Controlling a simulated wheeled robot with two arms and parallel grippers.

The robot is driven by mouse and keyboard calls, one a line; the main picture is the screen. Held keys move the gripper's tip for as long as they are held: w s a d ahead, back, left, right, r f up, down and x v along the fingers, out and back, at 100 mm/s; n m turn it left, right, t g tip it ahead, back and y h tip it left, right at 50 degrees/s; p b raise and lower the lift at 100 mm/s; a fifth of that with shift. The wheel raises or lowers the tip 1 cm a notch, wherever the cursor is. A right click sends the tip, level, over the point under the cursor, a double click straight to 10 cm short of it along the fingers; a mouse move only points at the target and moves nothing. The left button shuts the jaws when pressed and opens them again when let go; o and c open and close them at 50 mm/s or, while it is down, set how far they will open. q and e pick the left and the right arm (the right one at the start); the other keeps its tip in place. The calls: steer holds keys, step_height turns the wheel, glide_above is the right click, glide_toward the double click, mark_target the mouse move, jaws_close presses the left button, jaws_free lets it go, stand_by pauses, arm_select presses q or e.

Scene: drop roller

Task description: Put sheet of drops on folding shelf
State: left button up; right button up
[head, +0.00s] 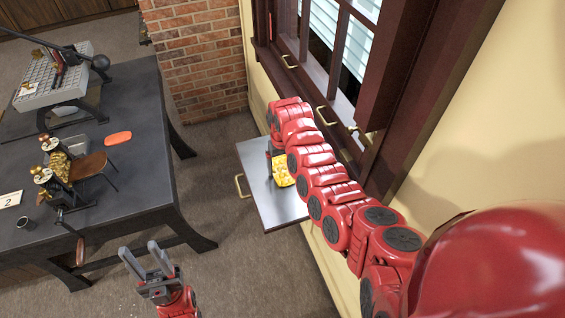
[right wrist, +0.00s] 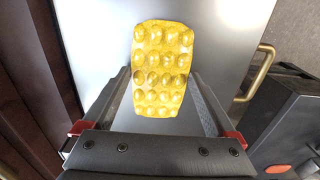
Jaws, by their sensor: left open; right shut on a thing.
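The yellow sheet of drops (head: 283,171) is over the grey folding shelf (head: 262,190) under the window. My right gripper (right wrist: 163,80) is shut on the sheet, which also shows between its fingers in the right wrist view (right wrist: 162,62). In the head view my right arm partly covers the sheet and the shelf. I cannot tell whether the sheet touches the shelf surface. The shelf is folded out level, with a brass handle (head: 241,186) on its edge.
The window frame and wall are close to my right arm.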

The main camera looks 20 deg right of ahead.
steer(key=shift+f, duration=0.15)
steer(key=o, duration=1.2)
